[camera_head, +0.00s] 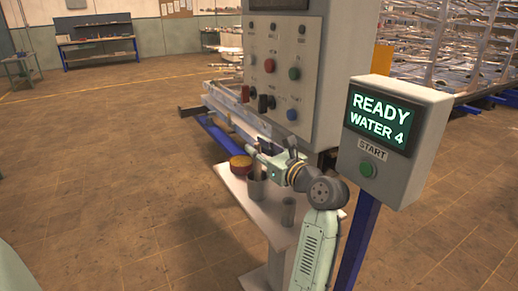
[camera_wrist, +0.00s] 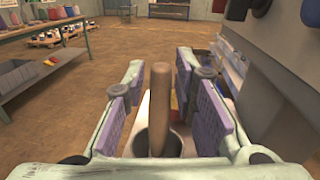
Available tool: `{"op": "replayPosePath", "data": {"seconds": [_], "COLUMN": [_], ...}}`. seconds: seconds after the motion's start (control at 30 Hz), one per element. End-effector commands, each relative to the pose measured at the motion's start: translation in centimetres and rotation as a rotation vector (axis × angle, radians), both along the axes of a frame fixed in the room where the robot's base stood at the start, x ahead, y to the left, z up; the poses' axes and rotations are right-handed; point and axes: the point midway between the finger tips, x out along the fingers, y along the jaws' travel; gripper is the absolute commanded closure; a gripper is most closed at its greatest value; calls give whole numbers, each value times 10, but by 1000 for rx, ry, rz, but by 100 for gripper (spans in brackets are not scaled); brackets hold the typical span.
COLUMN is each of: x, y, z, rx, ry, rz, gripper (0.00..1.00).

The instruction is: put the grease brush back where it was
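The grease brush shows in the wrist view as an upright wooden handle (camera_wrist: 160,105). Its lower end goes down into a grey cup (camera_wrist: 140,142), and the bristles are hidden. My gripper (camera_wrist: 160,112) is open, with a purple-padded finger on each side of the handle and visible gaps between pads and wood. In the head view my gripper (camera_head: 260,157) is just above the metal cup (camera_head: 256,188) on a small white stand (camera_head: 262,222). I cannot make out the brush clearly there.
A second metal cup (camera_head: 288,212) stands nearer the front of the stand, close to my arm. A control cabinet (camera_head: 290,75) and a START box reading "READY WATER 4" (camera_head: 385,130) stand close by. Open floor lies left.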

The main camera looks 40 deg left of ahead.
Motion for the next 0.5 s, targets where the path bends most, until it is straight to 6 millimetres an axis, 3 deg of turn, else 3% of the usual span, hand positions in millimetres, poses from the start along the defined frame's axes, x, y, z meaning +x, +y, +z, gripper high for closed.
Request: {"op": "replayPosePath", "data": {"seconds": [0.1,0.5], "x": [0,-1], "y": [0,-6], "z": [0,1], "rx": [0,0], "ry": [0,0], "rz": [0,-1], "gripper": [65,65]}}
